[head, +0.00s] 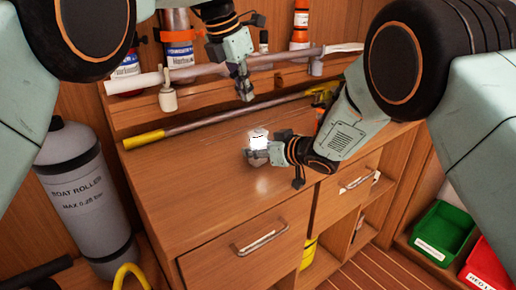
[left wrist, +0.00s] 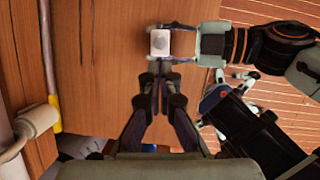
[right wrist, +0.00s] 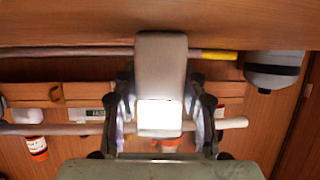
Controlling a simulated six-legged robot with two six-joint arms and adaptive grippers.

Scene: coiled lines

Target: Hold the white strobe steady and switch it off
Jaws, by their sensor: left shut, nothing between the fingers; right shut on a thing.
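The white strobe (head: 259,139) is held upright just above the wooden counter, and it glows, with a bright patch on the wood below it. My right gripper (head: 258,156) is shut on it from the right. In the right wrist view the strobe (right wrist: 160,70) sits between the two fingers (right wrist: 160,112), with a glaring bright part. My left gripper (head: 245,94) is shut and empty, above and a little left of the strobe, pointing down. In the left wrist view its closed fingertips (left wrist: 158,72) are just below the strobe's pale square top (left wrist: 160,42), which has a round grey spot.
A yellow-ended pole (head: 220,120) lies along the back of the counter (head: 180,195). A shelf behind holds another pole (head: 200,70) and several bottles. A grey cylinder (head: 85,195) stands left. Green (head: 443,232) and red (head: 484,268) bins sit right. The counter's front is clear.

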